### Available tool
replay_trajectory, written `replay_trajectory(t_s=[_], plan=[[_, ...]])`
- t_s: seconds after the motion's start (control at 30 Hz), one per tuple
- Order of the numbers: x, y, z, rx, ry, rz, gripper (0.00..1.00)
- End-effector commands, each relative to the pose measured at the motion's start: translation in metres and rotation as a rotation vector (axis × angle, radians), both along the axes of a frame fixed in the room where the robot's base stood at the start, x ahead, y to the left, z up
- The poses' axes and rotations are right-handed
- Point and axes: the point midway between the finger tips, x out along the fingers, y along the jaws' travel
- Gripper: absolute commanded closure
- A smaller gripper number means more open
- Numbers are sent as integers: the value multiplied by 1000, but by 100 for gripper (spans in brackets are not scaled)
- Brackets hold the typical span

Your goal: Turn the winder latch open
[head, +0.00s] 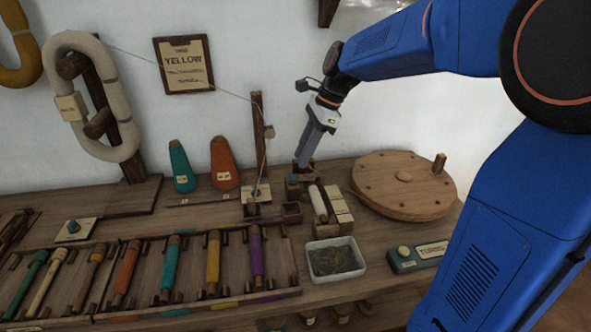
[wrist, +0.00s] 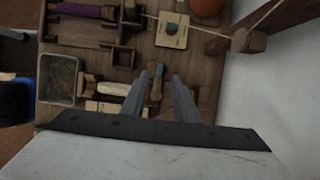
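The winder (head: 325,205) is a small wooden frame on the bench with a pale bobbin lying in it; it also shows in the wrist view (wrist: 113,88). A small teal-and-wood piece that looks like the latch (head: 293,185) stands at its back end. In the wrist view this latch (wrist: 155,84) shows between my two fingers, nearer the left one. My gripper (head: 304,164) points down over it from the back. In the wrist view my gripper (wrist: 162,78) has its fingers apart with a gap between them. I cannot tell whether either finger touches the latch.
A round wooden turntable (head: 404,180) with an upright peg stands to the right. A grey tray (head: 335,260) and a green box (head: 418,254) lie in front. A thin wooden post (head: 259,130) with a thread stands left of my gripper. Colored bobbins fill a rack at left.

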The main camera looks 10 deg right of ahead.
Motion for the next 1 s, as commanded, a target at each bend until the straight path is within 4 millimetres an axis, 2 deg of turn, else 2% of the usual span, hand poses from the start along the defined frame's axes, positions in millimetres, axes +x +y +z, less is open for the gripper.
replay_trajectory(t_s=[0.1, 0.3, 0.5, 0.77, 0.8, 0.9, 1.0], plan=[[0, 8, -19, 0, 1, 3, 73], [0, 18, -43, -1, 0, 2, 73], [0, 22, -53, 0, -1, 2, 73], [1, 23, -54, -1, -1, 1, 73], [1, 23, -54, -1, -1, 1, 75], [1, 23, -54, -1, -1, 1, 99], [1, 23, -54, -1, -1, 1, 100]])
